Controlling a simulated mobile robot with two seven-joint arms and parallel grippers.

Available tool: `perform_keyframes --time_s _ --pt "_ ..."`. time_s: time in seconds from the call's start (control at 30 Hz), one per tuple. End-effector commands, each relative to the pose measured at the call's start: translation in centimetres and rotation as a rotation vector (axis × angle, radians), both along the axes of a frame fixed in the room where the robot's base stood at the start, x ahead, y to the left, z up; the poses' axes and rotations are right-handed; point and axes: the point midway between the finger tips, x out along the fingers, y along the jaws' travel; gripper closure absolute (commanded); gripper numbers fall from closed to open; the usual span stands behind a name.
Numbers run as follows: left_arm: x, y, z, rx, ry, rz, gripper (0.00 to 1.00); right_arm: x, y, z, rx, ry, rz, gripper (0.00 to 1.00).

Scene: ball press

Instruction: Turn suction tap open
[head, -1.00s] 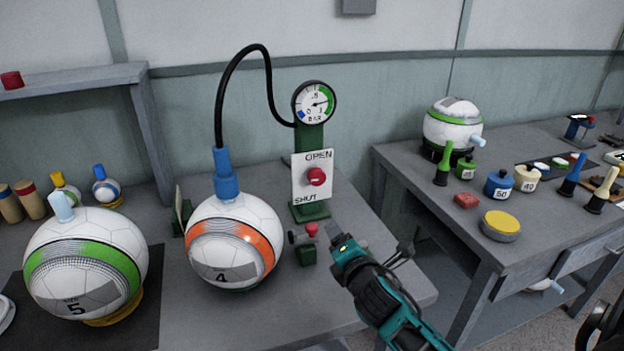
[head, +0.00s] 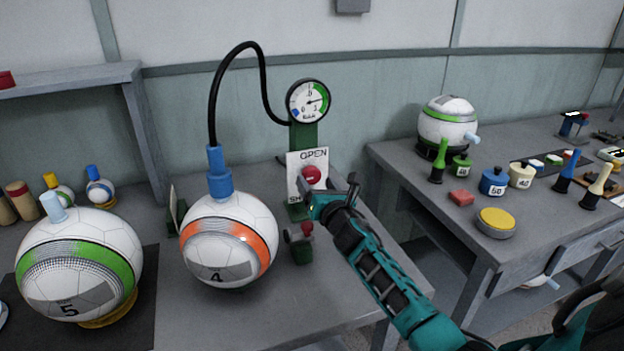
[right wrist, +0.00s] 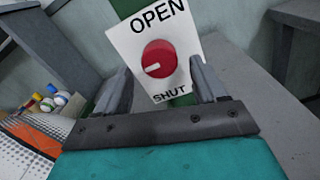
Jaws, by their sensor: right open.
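The suction tap is a round red knob (head: 311,175) on a white plate (head: 322,160) marked OPEN at the top and SHUT at the bottom. In the right wrist view the knob (right wrist: 158,59) has a white mark on its left side, pointing left. My right gripper (head: 329,190) is open in front of the plate's lower part and hides some of the SHUT lettering in the head view. In the right wrist view its two fingers (right wrist: 160,90) stand either side of the knob, which lies between and just beyond them; I see no contact. My left gripper is not in view.
A gauge (head: 308,101) sits above the plate on a green post. A black hose (head: 214,100) runs from it to a blue fitting on the orange-striped ball (head: 230,240). A small red-knobbed green fixture (head: 301,248) stands below. The right bench (head: 430,210) holds several small items.

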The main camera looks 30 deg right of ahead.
Motion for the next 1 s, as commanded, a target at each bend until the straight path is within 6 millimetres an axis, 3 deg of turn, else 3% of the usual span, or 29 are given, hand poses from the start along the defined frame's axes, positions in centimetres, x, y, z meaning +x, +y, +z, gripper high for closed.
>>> perform_keyframes --time_s 0.1,0.3,0.7,1.0 --pt "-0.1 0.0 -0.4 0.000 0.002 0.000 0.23 1.8 -0.4 0.0 0.003 0.000 -0.001 0.29" --pt "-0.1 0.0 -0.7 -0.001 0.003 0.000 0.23 3.4 -0.8 -0.1 0.002 0.000 -0.002 0.29" --pt "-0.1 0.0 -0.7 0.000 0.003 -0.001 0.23 3.8 -0.9 0.0 0.002 0.001 -0.001 0.29" --pt "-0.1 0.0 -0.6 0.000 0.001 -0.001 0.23 3.8 -0.9 0.0 0.002 0.001 -0.001 0.58"
